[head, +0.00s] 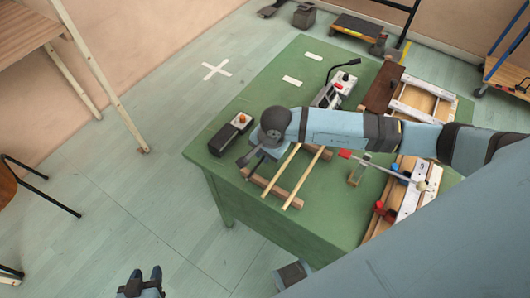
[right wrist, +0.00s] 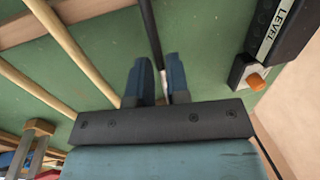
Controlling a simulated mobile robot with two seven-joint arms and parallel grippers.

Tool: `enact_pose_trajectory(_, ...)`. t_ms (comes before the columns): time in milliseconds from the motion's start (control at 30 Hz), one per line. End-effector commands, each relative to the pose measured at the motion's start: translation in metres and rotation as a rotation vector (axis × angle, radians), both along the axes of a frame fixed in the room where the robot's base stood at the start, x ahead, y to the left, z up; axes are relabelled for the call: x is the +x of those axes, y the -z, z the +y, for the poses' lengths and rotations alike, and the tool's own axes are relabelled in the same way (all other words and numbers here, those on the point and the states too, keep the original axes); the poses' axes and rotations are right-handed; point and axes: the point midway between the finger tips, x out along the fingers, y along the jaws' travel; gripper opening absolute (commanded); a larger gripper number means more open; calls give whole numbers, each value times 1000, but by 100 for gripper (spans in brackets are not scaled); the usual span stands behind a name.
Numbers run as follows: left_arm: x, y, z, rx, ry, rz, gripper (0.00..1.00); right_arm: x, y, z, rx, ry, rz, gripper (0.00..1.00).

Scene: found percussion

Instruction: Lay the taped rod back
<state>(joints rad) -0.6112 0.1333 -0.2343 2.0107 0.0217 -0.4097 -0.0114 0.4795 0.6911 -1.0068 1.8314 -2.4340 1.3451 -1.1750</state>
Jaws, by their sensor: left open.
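My right gripper (right wrist: 160,75) is at the left end of the wooden rack (head: 266,185) on the green table. Its two blue fingers are close together with a thin dark rod between them, the taped rod (right wrist: 149,25); a pale band shows by the fingers. The gripper appears shut on it. In the head view my right wrist (head: 272,125) hides most of this rod. I cannot tell whether it touches the rack. Two pale wooden rods (head: 281,170) (head: 306,177) lie side by side across the rack's bars. My left gripper (head: 140,281) is open and empty, low in the view, away from the table.
A black box with an orange knob (head: 240,121) stands just left of the right gripper. The table's front-left edge (head: 215,172) is near.

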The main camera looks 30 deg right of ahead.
Motion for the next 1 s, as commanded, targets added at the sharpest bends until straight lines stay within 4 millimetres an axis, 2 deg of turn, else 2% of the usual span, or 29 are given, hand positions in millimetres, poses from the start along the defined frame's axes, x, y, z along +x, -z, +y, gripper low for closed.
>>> enact_pose_trajectory(33, 0, 0, 0, 0, 0, 0, 43, 0, 0, 0, 0, 0, 0, 28)
enact_pose_trajectory(67, 0, 0, 0, 0, 0, 0, 43, 0, 0, 0, 0, 0, 0, 35)
enact_pose_trajectory(100, 0, 0, 0, 0, 0, 0, 43, 0, 0, 0, 0, 0, 0, 37)
enact_pose_trajectory(400, 0, 0, 0, -3, -1, 5, 43, 0, 0, 0, -1, 0, 1, 37)
enact_pose_trajectory(467, 0, -1, -1, -5, -3, 9, 43, 0, -5, -1, 0, -1, -1, 37)
enact_pose_trajectory(567, 1, -2, -1, -7, -4, 5, 43, -2, -19, -2, -1, -1, -3, 37)
enact_pose_trajectory(900, 1, 0, -1, -8, -5, 8, 43, -14, -95, -11, 0, -1, -4, 37)
enact_pose_trajectory(1000, 1, 1, -1, -9, -6, 8, 43, -17, -113, -12, 0, -2, -4, 37)
